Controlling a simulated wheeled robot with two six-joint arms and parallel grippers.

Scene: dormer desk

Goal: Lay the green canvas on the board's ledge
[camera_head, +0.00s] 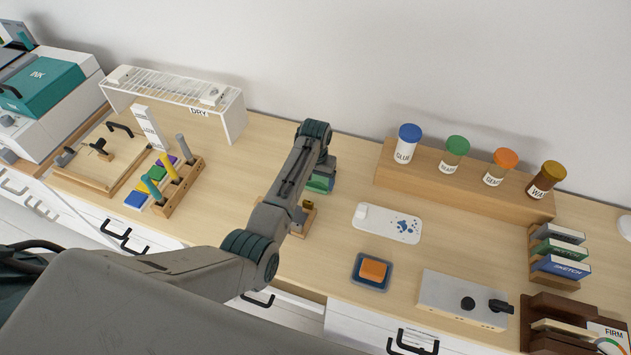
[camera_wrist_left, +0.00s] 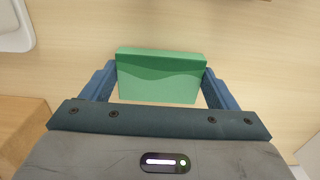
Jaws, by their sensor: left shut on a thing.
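The green canvas (camera_wrist_left: 160,78) is a small block with a darker wavy band on its front. In the left wrist view it sits between the two blue fingers of my left gripper (camera_wrist_left: 163,88), which is shut on it. In the head view a green part of the canvas (camera_head: 319,184) shows beside my left arm, over the desk; the arm hides the rest. Whether it touches the desk is unclear. A wooden board (camera_head: 100,172) with a raised edge and black fittings lies at the left; I cannot tell for certain that it is the task's board. My right gripper is not in view.
A small wooden piece with a brass knob (camera_head: 307,205) is partly hidden by my arm. A white palette (camera_head: 388,223), a blue tray (camera_head: 358,281) and a jar shelf (camera_head: 455,178) stand to the right. A white drying rack (camera_head: 236,112) is at the back left.

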